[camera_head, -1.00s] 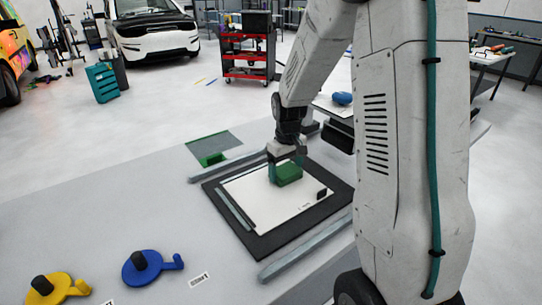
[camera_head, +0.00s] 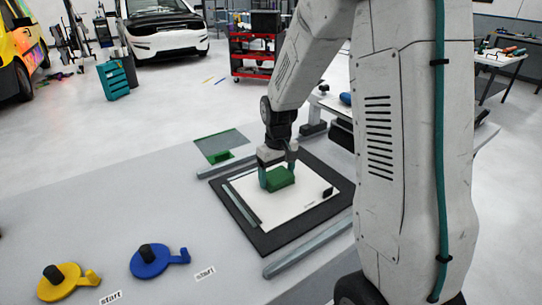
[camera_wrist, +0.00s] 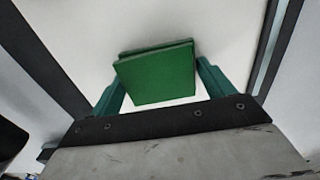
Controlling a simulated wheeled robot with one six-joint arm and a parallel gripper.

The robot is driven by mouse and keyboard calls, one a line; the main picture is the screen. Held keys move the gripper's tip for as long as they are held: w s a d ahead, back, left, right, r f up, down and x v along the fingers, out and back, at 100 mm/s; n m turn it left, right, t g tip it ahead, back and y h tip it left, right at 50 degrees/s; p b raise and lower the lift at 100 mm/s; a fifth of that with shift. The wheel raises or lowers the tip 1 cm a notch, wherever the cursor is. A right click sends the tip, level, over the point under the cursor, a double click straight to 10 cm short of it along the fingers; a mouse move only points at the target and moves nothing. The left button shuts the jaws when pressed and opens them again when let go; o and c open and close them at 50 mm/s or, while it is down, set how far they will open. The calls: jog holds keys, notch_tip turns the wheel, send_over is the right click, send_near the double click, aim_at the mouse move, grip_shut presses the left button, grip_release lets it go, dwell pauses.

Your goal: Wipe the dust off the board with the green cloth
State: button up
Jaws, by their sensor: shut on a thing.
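The green cloth (camera_head: 281,178) is a folded block between the teal fingers of my gripper (camera_head: 278,172), over the upper middle of the white board. In the wrist view the green cloth (camera_wrist: 157,74) fills the space between the fingertips of my gripper (camera_wrist: 160,85). The white board (camera_head: 285,208) lies in a black frame (camera_head: 265,240) on the grey table. I cannot tell whether the cloth touches the board. No dust can be made out on the visible white surface.
A green-edged grey mat (camera_head: 221,143) lies behind the board. Grey bars (camera_head: 300,255) flank the frame. A blue handled disc (camera_head: 152,262) and a yellow one (camera_head: 62,282) lie at the front left. The table's left part is clear.

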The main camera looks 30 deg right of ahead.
jog(key=shift+a, duration=0.85)
jog(key=shift+a+r, duration=0.15)
jog(key=shift+a, duration=0.1)
jog(key=shift+d+r, duration=0.1)
jog(key=shift+r, duration=3.85)
